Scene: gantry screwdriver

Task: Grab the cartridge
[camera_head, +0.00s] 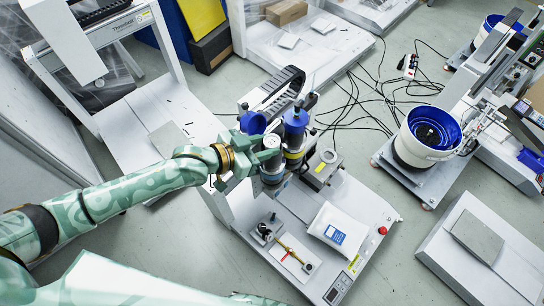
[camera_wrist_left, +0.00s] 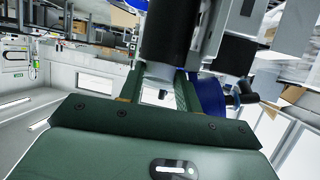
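My left gripper (camera_head: 272,148) reaches in from the left to the screwdriver gantry's upright tools. These are dark cylinders with blue parts, one with a blue top (camera_head: 295,122) just right of the fingers. In the left wrist view, the two green fingers (camera_wrist_left: 161,90) stand apart with a grey and black cylinder (camera_wrist_left: 168,35) between them. I cannot tell whether they press on it, nor surely whether it is the cartridge. A round blue part (camera_wrist_left: 210,97) sits just right of the fingers. My right gripper is not in view.
A black cable chain (camera_head: 282,88) rises behind the tools. The white base (camera_head: 345,205) carries a white packet with a blue label (camera_head: 338,232) and a small brass-coloured fixture (camera_head: 294,252). A white and blue bowl feeder (camera_head: 428,135) stands to the right. Cables lie on the floor behind.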

